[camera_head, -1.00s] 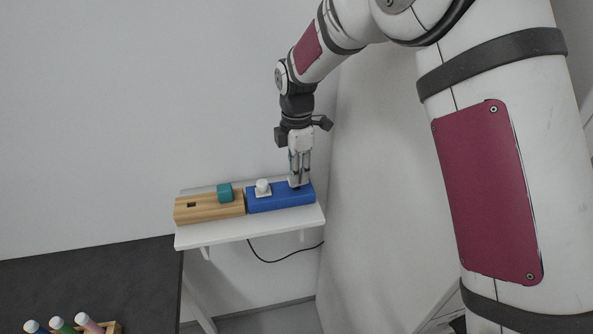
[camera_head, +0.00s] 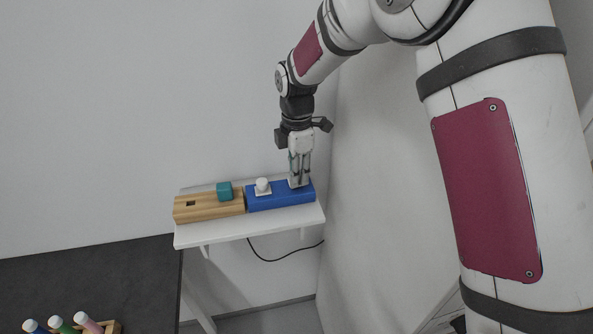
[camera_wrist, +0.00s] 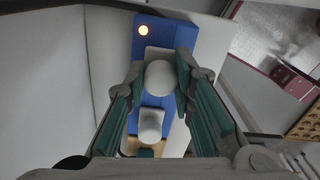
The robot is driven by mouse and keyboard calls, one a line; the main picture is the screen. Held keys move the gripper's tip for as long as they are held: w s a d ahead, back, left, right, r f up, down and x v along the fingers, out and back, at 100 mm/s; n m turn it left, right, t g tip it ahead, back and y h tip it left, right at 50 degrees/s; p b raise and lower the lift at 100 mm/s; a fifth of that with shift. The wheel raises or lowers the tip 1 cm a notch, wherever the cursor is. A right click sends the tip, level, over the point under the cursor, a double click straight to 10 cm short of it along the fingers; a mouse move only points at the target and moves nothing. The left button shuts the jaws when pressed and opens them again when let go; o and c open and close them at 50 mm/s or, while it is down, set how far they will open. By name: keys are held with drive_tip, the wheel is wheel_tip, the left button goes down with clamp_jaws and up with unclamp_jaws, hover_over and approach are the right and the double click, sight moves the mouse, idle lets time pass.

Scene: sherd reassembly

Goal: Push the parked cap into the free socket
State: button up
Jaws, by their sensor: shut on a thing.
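A white cap with a round knob and square base (camera_wrist: 159,77) is between my gripper's fingers (camera_wrist: 160,82) in the wrist view. My gripper is shut on its knob. Its base is at the right end of the blue block (camera_head: 283,198), low against the top; the socket under it is hidden. In the head view my gripper (camera_head: 299,182) points straight down there. A second white cap (camera_head: 262,187) sits upright on the block's left part, and it shows in the wrist view (camera_wrist: 150,122). An orange-white light (camera_wrist: 143,30) glows on the blue block.
A wooden block (camera_head: 208,207) with a dark rectangular hole stands left of the blue block, a teal cube (camera_head: 224,191) on it. Both blocks rest on a white shelf (camera_head: 250,230) against the wall. Capped tubes (camera_head: 57,323) stand on the dark table, lower left.

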drive_tip(key=shift+f, duration=0.5)
idle(0.3)
drive_tip(key=o, duration=1.5)
drive_tip(key=shift+r, duration=0.15)
drive_tip(key=shift+r+p, duration=0.45)
drive_tip(key=shift+r, duration=3.45)
